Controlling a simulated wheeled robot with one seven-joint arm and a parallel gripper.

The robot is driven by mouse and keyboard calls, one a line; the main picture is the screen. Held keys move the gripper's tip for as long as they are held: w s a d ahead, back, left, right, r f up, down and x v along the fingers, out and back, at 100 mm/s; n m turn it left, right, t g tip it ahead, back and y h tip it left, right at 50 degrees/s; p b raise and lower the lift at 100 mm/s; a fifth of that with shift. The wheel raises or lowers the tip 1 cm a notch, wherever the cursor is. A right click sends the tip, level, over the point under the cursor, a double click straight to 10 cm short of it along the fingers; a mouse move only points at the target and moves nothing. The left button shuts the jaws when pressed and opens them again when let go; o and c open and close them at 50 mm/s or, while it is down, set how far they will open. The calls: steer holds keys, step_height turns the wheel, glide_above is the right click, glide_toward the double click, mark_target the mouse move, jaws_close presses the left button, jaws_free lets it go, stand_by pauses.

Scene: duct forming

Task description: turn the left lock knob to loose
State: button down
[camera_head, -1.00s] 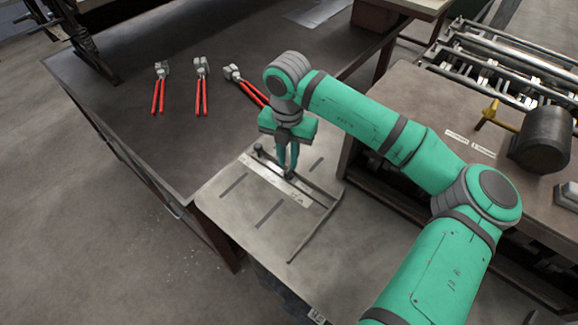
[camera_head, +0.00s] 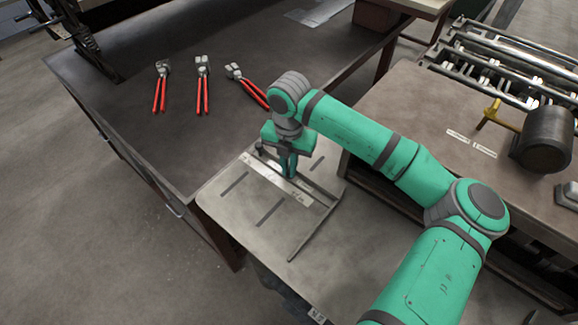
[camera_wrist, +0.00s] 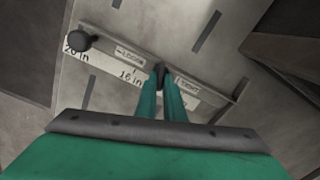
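A dark bar with a ruler strip (camera_wrist: 101,70) lies on the grey bench plate, and the strip reads "20 in" and "16 in". The labels "LOOSE" (camera_wrist: 130,54) and "TIGHT" (camera_wrist: 187,86) flank a small dark knob (camera_wrist: 160,69). My gripper (camera_head: 287,174) points down at the bar. In the wrist view my gripper's fingertips (camera_wrist: 160,82) are close together with the small knob between or just beyond them; I cannot tell whether they press on it. A round dark knob (camera_wrist: 83,40) stands at the bar's left end, clear of the fingers.
Several red-handled tools (camera_head: 203,92) lie on the dark table (camera_head: 150,140) behind. A long thin bar (camera_head: 312,232) lies along the plate's right side. A bench (camera_head: 440,110) with a dark cylinder (camera_head: 543,140) stands at the right.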

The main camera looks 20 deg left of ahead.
steer(key=shift+n, duration=0.7)
steer(key=shift+w, duration=0.1)
steer(key=c, duration=2.2)
jaws_free()
steer(key=shift+o, duration=0.2)
steer(key=shift+r, duration=0.1)
step_height(320, 180, up, 11)
